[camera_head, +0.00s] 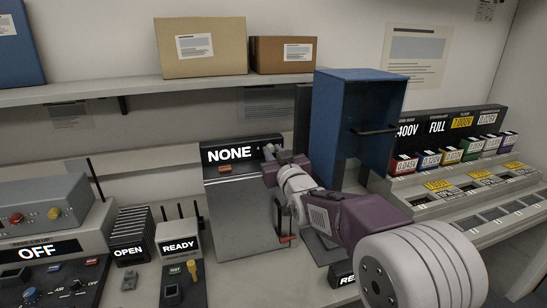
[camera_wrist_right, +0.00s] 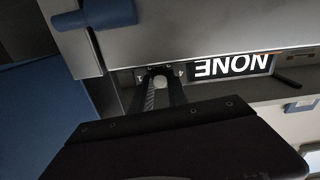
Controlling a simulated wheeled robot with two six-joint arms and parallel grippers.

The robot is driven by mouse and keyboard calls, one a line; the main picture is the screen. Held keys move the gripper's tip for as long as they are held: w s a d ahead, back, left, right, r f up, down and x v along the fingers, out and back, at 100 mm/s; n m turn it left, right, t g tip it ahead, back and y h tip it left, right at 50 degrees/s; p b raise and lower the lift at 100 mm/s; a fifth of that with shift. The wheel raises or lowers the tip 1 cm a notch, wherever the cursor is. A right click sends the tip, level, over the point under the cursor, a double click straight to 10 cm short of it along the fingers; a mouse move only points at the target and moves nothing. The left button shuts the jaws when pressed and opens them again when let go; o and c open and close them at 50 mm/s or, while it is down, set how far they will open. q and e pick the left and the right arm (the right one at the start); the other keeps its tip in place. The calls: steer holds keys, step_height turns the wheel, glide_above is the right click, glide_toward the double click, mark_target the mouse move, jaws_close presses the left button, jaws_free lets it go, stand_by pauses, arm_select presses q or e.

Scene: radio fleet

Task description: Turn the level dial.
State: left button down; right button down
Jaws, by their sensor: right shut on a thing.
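A grey panel unit (camera_head: 240,215) stands in the middle of the counter. Its black top strip carries a lit sign reading "NONE" (camera_head: 229,153), which shows upside down in the right wrist view (camera_wrist_right: 233,66). My right gripper (camera_head: 271,155) reaches in from the lower right to the strip, just right of the sign. In the wrist view its fingers (camera_wrist_right: 161,88) are shut around a small pale round knob (camera_wrist_right: 160,82), which seems to be the level dial. The gripper mostly hides the dial in the head view. My left gripper is not in view.
A red-tipped lever (camera_head: 287,239) is below the wrist. Units marked "READY" (camera_head: 179,246), "OPEN" (camera_head: 128,252) and "OFF" (camera_head: 36,252) stand left. Boxes sit on the shelf above.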

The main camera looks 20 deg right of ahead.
steer(key=shift+m, duration=0.9)
steer(key=c, duration=1.6)
jaws_free()
steer(key=shift+o, duration=0.2)
steer(key=s+b, duration=0.1)
steer(key=s, duration=0.8)
steer(key=shift+d, duration=0.15)
